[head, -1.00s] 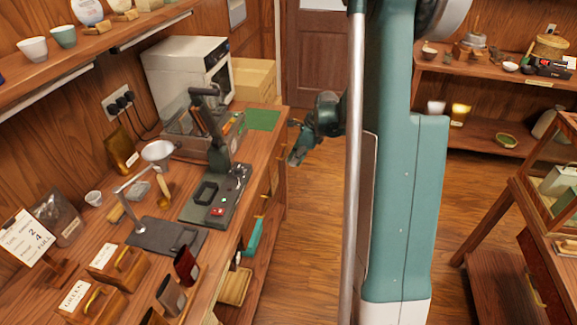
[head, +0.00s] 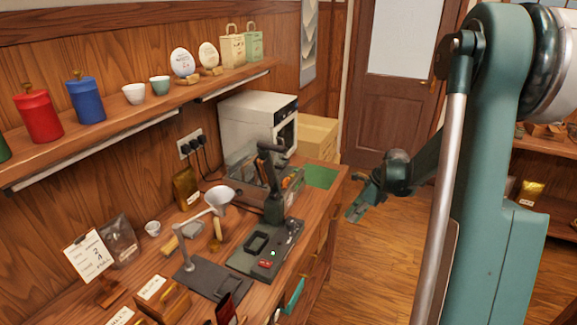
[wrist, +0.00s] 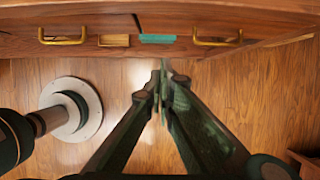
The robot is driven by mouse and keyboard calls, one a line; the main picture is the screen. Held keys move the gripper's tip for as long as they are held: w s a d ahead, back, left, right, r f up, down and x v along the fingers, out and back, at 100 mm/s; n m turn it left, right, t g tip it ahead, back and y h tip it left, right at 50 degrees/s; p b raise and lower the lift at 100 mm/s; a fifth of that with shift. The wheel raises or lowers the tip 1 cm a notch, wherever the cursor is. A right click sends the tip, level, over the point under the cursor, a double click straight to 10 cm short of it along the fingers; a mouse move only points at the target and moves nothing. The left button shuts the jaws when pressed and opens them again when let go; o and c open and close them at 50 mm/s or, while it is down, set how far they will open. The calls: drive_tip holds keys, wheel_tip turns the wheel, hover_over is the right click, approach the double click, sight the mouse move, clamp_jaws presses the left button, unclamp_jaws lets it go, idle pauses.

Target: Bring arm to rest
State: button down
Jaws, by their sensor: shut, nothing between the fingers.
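My gripper (head: 356,211) hangs in the air to the right of the wooden counter (head: 318,207) in the head view, over the floor. It is dark green and empty. In the wrist view my gripper (wrist: 163,75) points at the counter's drawer front (wrist: 200,22), and its fingertips meet. It appears clear of the counter edge. My arm folds back to the teal column at the right of the head view.
On the counter stand a lever press (head: 265,245), a funnel on a stand (head: 219,199) and a white machine (head: 258,122). Brass drawer handles (wrist: 63,41) stick out from the front. Open wooden floor (head: 385,285) lies between the counter and my column.

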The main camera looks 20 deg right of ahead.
drive_tip(key=shift+r, duration=0.1)
drive_tip(key=s+a+r+n+t+h, duration=0.1)
drive_tip(key=s+a+r+n, duration=0.45)
drive_tip(key=a+r, duration=0.3)
drive_tip(key=s+a+r+n+h, duration=0.1)
drive_tip(key=s+a+r+n, duration=0.5)
drive_tip(key=a, duration=0.4)
drive_tip(key=s+a+r+n+t+h, duration=0.1)
drive_tip(key=s+a+r+n+t, duration=0.2)
drive_tip(key=s+a+n, duration=1)
drive_tip(key=shift+s+r+n, duration=0.8)
drive_tip(key=shift+s+n, duration=0.45)
drive_tip(key=shift+s, duration=0.8)
drive_tip(key=c, duration=3.1)
unclamp_jaws()
drive_tip(key=shift+c, duration=0.2)
